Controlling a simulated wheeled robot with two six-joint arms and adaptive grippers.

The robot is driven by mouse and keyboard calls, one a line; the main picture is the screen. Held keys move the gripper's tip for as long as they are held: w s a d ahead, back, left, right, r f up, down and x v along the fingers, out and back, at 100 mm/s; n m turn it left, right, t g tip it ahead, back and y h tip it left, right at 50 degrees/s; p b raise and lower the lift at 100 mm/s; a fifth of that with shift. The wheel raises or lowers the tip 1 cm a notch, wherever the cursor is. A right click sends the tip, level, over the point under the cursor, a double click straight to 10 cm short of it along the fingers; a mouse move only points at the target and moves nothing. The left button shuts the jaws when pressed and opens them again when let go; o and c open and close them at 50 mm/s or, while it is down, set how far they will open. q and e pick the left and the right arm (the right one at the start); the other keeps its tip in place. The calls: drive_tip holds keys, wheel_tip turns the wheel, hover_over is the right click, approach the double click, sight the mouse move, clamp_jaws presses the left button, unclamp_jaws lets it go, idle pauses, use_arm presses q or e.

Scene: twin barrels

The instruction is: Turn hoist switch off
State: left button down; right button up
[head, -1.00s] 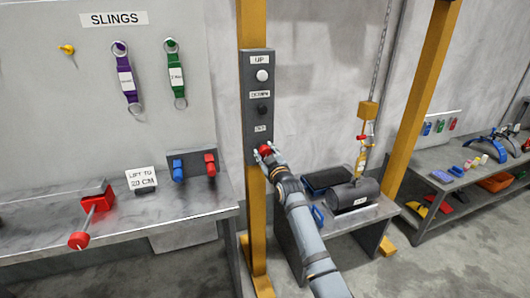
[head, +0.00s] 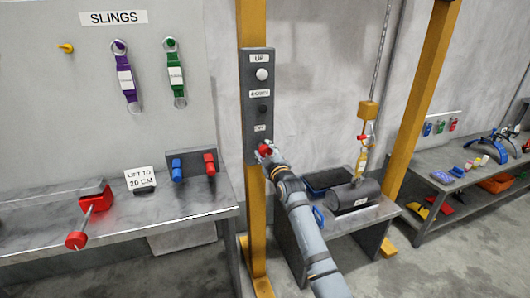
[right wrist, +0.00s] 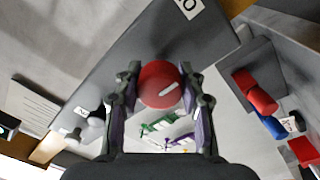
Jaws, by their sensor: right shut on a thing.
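The red hoist switch (head: 264,149) is a round knob at the bottom of a grey control panel (head: 254,132) on a yellow post. A small label (head: 260,128) sits just above it. My right gripper (head: 265,151) is shut on the knob, its arm coming up from below. In the right wrist view the knob (right wrist: 156,80) fills the space between the two fingers of my right gripper (right wrist: 160,92). A white mark on its face lies slanted. Parts of the knob's sides are hidden by the fingers. My left gripper is not in view.
A white UP button (head: 262,75) and a black button (head: 263,109) sit above the knob. A workbench (head: 190,203) with a red vise (head: 95,205) stands left. A dark cylinder (head: 352,195) rests on a low table behind my right arm.

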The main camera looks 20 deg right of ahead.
drive_tip(key=o, duration=1.2)
drive_tip(key=s, duration=1.2)
drive_tip(key=shift+d+f, duration=0.2)
drive_tip(key=shift+f, duration=0.1)
